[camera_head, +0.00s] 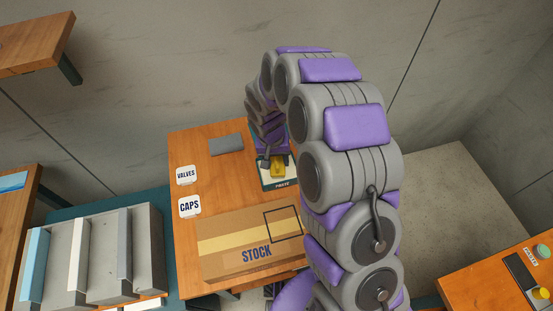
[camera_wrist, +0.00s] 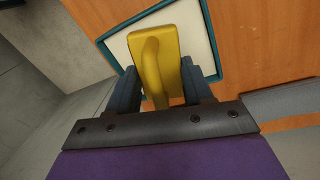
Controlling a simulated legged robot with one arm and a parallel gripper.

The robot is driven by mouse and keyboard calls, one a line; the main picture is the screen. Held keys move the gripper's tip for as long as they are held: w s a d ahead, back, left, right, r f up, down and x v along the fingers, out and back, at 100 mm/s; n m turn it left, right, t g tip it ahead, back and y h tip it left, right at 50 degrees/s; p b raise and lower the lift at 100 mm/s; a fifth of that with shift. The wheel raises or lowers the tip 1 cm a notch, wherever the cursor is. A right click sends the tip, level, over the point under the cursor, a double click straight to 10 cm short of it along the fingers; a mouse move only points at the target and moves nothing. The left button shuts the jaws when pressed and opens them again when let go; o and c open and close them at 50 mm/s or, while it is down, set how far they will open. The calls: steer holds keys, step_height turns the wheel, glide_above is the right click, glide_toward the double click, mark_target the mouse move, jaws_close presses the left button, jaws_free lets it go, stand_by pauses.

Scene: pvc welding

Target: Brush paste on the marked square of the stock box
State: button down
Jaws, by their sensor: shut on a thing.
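The stock box (camera_head: 225,225) lies on the wooden table, a brown carton with a paler tape band and the word STOCK. Its marked square (camera_head: 284,209) is a black outline at the box's right end, partly hidden by my arm. Behind the box is the paste tray (camera_head: 281,185), dark-rimmed and pale inside; its teal rim shows in the wrist view (camera_wrist: 214,52). My gripper (camera_head: 272,162) is shut on a yellow brush (camera_head: 278,171). In the wrist view the brush (camera_wrist: 153,52) is over the tray; whether it touches the paste is unclear.
White VALVES (camera_head: 186,175) and CAPS (camera_head: 189,206) labels sit at the table's left edge. A grey flat piece (camera_head: 226,144) lies at the back. A grey rack (camera_head: 95,258) stands at left, another table (camera_head: 505,275) at right. Bare wood lies left of the tray.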

steer(key=shift+r+p, duration=1.35)
steer(key=shift+r, duration=2.05)
